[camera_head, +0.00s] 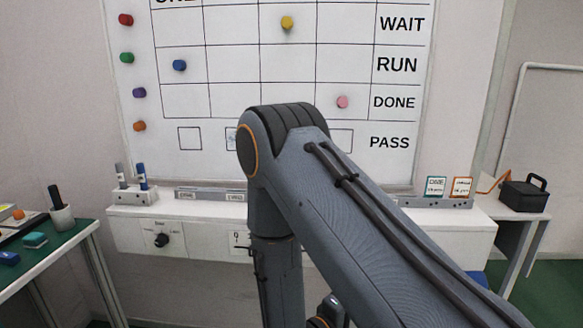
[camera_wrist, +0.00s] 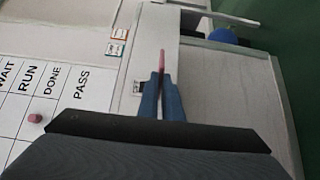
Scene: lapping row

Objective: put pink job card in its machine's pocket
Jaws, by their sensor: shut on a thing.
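In the wrist view my gripper (camera_wrist: 161,82) is shut on the pink job card (camera_wrist: 162,60), which shows edge-on as a thin pink strip beyond the fingertips. The card is held over or in front of the white ledge unit; the gap to it cannot be told. A small dark-and-white label (camera_wrist: 138,87) shows just left of the fingers. In the head view my arm hides the gripper and card. The whiteboard (camera_head: 225,60) has a pink magnet (camera_head: 342,102) in its DONE row. No machine's pocket can be clearly made out.
The white ledge (camera_head: 440,215) runs below the board, with a green-edged card (camera_head: 435,186) and an orange-edged card (camera_head: 461,187) on it. A black box (camera_head: 523,194) stands at right. A green table (camera_head: 60,240) is at left. A knob (camera_head: 161,240) sits on the ledge front.

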